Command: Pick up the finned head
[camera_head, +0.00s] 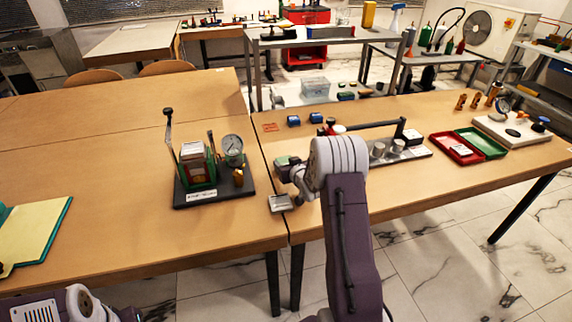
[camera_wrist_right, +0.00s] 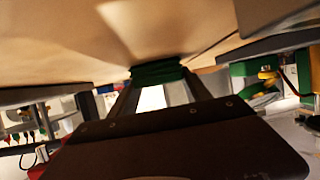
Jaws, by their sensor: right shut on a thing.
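The green finned head (camera_wrist_right: 158,72) is between the fingertips of my right gripper (camera_wrist_right: 160,84) in the right wrist view, and the gripper is shut on it. In the head view, the green finned head (camera_head: 286,160) shows at the end of my right gripper (camera_head: 291,170), near the seam between the two tables. My wrist hides part of it there, and I cannot tell whether it touches the table. The gauge rig (camera_head: 204,180) stands to the left on a dark base, with a round dial gauge and an upright handle. My left gripper is not in view.
Blue blocks (camera_head: 293,120) lie behind my right gripper. A metal plate with cylinders (camera_head: 400,154) and an open red and green case (camera_head: 452,150) are to the right. A white-based gauge stand (camera_head: 510,129) stands farther right. An open book (camera_head: 35,235) lies at left. Bare tabletop surrounds the rig.

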